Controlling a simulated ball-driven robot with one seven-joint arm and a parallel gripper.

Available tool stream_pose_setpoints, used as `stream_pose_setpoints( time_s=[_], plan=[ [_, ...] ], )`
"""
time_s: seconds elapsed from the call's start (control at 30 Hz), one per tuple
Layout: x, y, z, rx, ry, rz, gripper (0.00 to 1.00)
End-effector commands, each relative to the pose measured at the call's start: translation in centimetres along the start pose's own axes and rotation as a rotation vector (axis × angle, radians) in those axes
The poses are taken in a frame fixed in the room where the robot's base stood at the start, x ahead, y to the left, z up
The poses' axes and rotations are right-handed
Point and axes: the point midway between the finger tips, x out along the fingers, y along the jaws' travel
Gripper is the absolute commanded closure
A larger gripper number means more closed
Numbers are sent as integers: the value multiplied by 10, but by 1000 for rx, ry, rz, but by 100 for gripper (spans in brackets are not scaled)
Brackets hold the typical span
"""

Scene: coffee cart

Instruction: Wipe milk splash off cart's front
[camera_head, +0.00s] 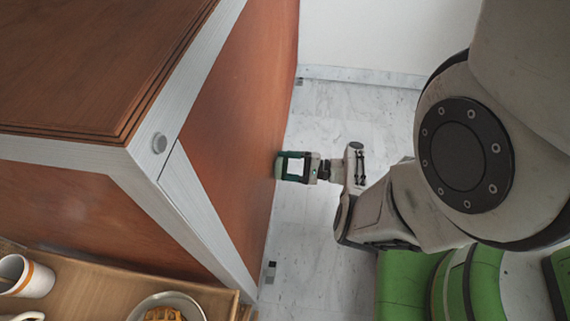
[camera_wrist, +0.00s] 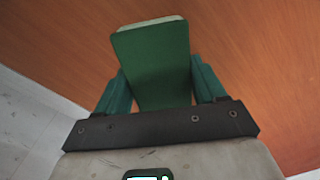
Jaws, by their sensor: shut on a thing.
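My gripper (camera_head: 293,168) is shut on a green sponge (camera_wrist: 155,68) with a pale far edge. The wrist view shows the sponge between the two teal fingers of my gripper (camera_wrist: 160,88). The sponge points at the brown wooden front panel (camera_head: 240,115) of the cart, which fills most of the wrist view (camera_wrist: 255,60). In the head view the sponge's end (camera_head: 279,167) is at the panel's surface; I cannot tell whether it touches. No milk splash shows in either view.
The cart has pale grey corner trim (camera_head: 200,205) and a brown top (camera_head: 90,60). A tray (camera_head: 90,285) at the lower left holds a white mug (camera_head: 27,277) and a plate (camera_head: 140,306) with food. Pale floor (camera_head: 310,260) lies clear beside the cart, with a white wall (camera_head: 370,35) behind.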

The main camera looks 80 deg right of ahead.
Motion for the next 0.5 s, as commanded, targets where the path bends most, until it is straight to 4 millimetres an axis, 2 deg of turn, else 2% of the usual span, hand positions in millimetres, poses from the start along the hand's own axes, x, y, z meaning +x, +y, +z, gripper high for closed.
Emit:
stream_pose_setpoints(
  time_s=[0.5],
  plan=[
    [-47,0,-1,-1,3,-2,59]
  ],
)
